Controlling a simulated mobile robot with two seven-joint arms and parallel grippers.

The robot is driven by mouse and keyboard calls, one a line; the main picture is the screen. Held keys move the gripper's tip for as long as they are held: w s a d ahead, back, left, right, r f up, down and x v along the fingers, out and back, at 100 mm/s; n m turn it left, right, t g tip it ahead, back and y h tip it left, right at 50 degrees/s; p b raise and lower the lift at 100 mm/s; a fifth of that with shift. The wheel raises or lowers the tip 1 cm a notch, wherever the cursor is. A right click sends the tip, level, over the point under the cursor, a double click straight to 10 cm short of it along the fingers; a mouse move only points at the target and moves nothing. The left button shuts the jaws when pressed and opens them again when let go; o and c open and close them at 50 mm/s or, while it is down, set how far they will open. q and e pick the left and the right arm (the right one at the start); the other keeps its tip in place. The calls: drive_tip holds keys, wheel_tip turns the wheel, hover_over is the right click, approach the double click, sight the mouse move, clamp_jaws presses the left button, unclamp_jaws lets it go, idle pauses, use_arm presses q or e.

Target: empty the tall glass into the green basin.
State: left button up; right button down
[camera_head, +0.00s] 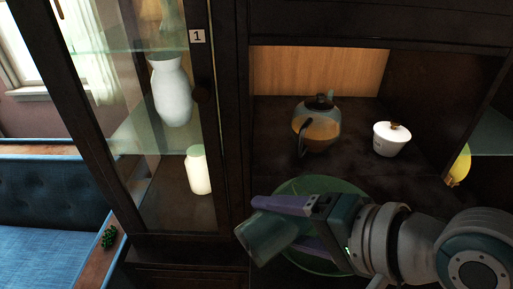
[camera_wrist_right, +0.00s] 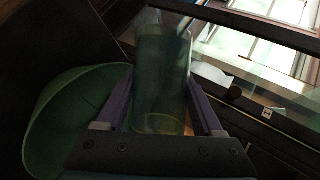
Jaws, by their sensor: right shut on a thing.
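My right gripper (camera_head: 280,226) is shut on the tall glass (camera_head: 264,237), with its purple fingers on either side of the wall. The glass is see-through and greenish, and it leans well over, one end toward the lower left. In the wrist view the glass (camera_wrist_right: 163,75) fills the space between the fingers. I cannot tell whether anything is in it. The green basin (camera_head: 330,184) sits below and behind my gripper, partly hidden by it. It also shows at the left of the wrist view (camera_wrist_right: 62,105). My left gripper is out of view.
A glass-fronted cabinet at the left holds a white vase (camera_head: 171,92) and a pale cylinder (camera_head: 199,172). A yellow object (camera_head: 459,166) is at the right.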

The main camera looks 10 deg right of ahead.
drive_tip(key=shift+f+b, duration=0.1)
drive_tip(key=shift+b, duration=0.35)
idle(0.7)
drive_tip(key=shift+f+m+y+b, duration=0.15)
drive_tip(key=shift+m+y+b, duration=0.15)
drive_tip(key=shift+y+b, duration=0.1)
idle(0.7)
drive_tip(key=shift+d+b, duration=0.1)
drive_tip(key=shift+b, duration=0.25)
